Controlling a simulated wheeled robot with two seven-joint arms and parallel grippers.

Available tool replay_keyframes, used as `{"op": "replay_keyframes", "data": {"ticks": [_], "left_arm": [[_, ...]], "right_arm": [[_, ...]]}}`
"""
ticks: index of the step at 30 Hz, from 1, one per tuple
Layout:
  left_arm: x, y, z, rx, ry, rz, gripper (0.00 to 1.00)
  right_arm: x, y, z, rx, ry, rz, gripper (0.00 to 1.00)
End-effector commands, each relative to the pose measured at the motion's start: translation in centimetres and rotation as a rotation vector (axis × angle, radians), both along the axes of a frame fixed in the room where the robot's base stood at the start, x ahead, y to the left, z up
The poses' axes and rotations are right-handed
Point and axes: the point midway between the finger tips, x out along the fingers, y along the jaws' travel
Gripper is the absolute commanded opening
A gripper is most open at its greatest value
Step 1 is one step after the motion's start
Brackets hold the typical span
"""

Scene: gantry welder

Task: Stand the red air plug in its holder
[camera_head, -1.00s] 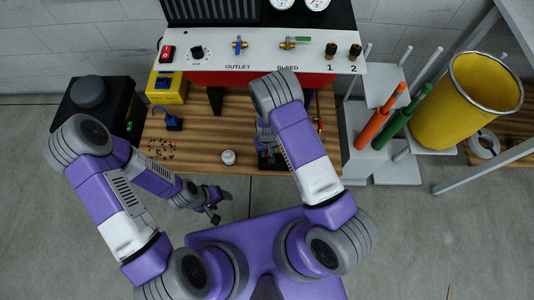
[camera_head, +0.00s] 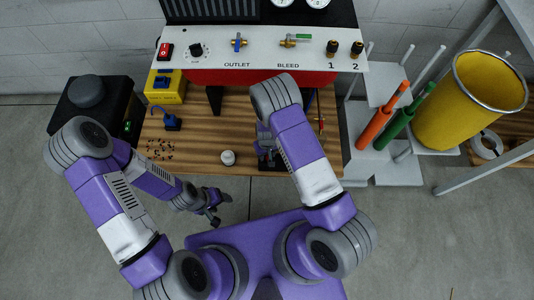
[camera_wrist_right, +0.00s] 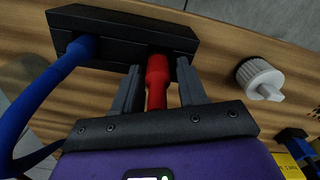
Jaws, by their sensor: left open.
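The black holder block (camera_wrist_right: 115,30) lies on the wooden bench in the right wrist view. The blue plug with its hose (camera_wrist_right: 80,50) sits in its left hole. The red air plug (camera_wrist_right: 157,82) stands at the right hole, its far end meeting the block; how deep it sits I cannot tell. My right gripper (camera_wrist_right: 160,85) has its fingers on either side of the red plug, with a visible gap at the right finger. In the head view my right arm mostly hides this spot, and the holder (camera_head: 272,164) shows only partly. My left gripper (camera_head: 221,208) is open and empty before the bench's front edge.
A white knobbed cap (camera_head: 228,157) stands on the bench (camera_head: 200,145) left of the holder. A blue part (camera_head: 172,121) and a yellow box (camera_head: 165,88) are further left. The control panel (camera_head: 265,52) rises behind. Orange and green rods (camera_head: 377,128) stand at the right.

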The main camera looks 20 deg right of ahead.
Motion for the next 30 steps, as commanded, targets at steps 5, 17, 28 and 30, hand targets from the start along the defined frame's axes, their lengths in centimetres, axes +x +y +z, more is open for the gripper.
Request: {"op": "replay_keyframes", "data": {"ticks": [5,17,28,30], "left_arm": [[0.0,0.0,0.0,0.0,0.0,0.0,0.62],[0.0,0.0,1.6,0.0,0.0,0.0,0.62],[0.0,0.0,4.4,0.0,0.0,0.0,0.62],[0.0,0.0,4.8,0.0,0.0,0.0,0.62]], "right_arm": [[0.0,0.0,0.0,0.0,0.0,0.0,0.54],[0.1,0.0,2.0,0.0,-0.002,0.001,0.54],[0.0,0.0,10.4,0.001,-0.002,0.001,0.54],[0.1,0.0,11.5,0.0,-0.003,0.001,0.54]]}}
